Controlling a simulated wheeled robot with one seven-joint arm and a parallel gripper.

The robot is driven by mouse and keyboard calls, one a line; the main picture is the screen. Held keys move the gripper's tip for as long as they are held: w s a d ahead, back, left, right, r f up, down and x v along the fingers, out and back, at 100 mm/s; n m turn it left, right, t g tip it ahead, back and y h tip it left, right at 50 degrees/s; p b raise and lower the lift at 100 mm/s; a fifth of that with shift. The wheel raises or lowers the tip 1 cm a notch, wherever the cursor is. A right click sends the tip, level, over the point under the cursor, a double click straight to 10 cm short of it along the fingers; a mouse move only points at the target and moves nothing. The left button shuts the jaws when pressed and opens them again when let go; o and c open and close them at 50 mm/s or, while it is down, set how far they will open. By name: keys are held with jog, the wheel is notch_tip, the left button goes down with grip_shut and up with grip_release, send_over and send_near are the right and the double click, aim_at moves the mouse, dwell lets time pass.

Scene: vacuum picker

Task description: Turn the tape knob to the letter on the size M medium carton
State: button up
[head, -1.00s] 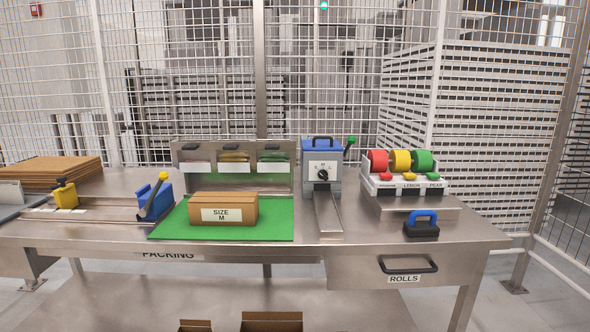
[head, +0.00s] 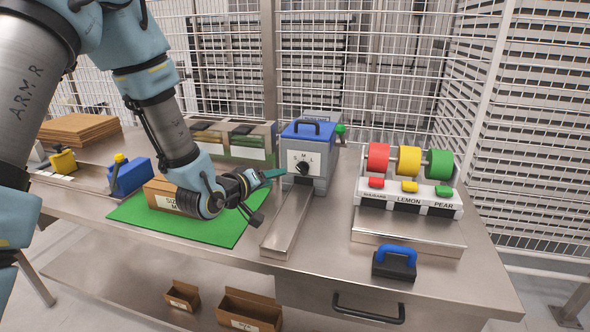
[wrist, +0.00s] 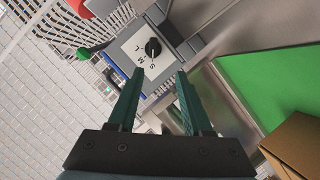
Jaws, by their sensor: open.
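The tape knob (head: 303,167) is a black knob on the pale dial plate of the grey tape machine (head: 315,182) with a blue top. In the wrist view the knob (wrist: 153,47) sits on the plate with letters S, M and L along one side. The size M carton (head: 163,196) lies on the green mat (head: 215,234), partly hidden by my arm. My gripper (head: 268,190) is open and empty, left of the dial and apart from it. In the wrist view my gripper's green fingers (wrist: 158,98) stand on either side below the knob.
A metal chute (head: 288,225) runs forward from the tape machine. Red, yellow and green rolls (head: 409,161) stand on a holder at right, with a blue-handled black block (head: 394,262) in front. A blue slider block (head: 130,177) is at left. Small open cartons (head: 249,308) sit below.

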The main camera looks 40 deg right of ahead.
aim_at(300, 170)
jog(key=shift+s+d, duration=0.4)
jog(key=shift+d, duration=0.3)
jog(key=shift+d+p, duration=0.3)
jog(key=shift+d, duration=0.05)
jog(key=p+x, duration=0.3)
jog(key=x, duration=0.5)
jog(key=shift+w+d, duration=0.1)
jog(key=shift+d, duration=0.05)
jog(key=shift+w+d+f+p, duration=0.25)
jog(key=shift+d+p, duration=0.15)
jog(key=shift+d, duration=0.2)
jog(key=shift+c, duration=0.2)
grip_shut()
